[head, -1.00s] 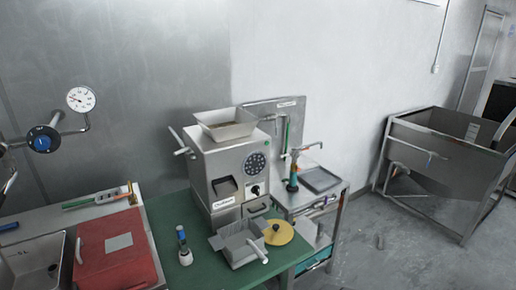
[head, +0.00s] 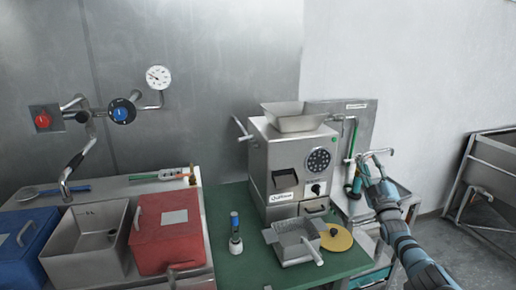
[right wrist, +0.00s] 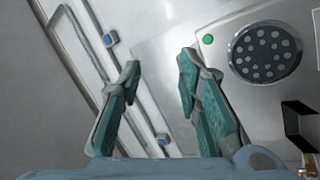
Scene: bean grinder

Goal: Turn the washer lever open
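My right gripper (head: 369,163) is in front of the small metal stand to the right of the grinder. In the right wrist view my right gripper (right wrist: 160,62) is open, with nothing between its green-padded fingers. A thin silver spout or lever (head: 389,152) shows just behind the gripper, and I cannot tell whether they touch. A green upright rod (head: 354,140) stands left of the gripper. No part is clearly marked as the washer lever; I cannot tell which one it is. My left gripper is not in view.
The bean grinder (head: 276,158) stands on a green-topped table (head: 217,203); its front panel (right wrist: 228,22) is close right of the fingers. A grey tray (head: 290,246) and yellow disc (head: 336,237) lie before it. A red bin (head: 172,245) and wall valves (head: 122,111) are left.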

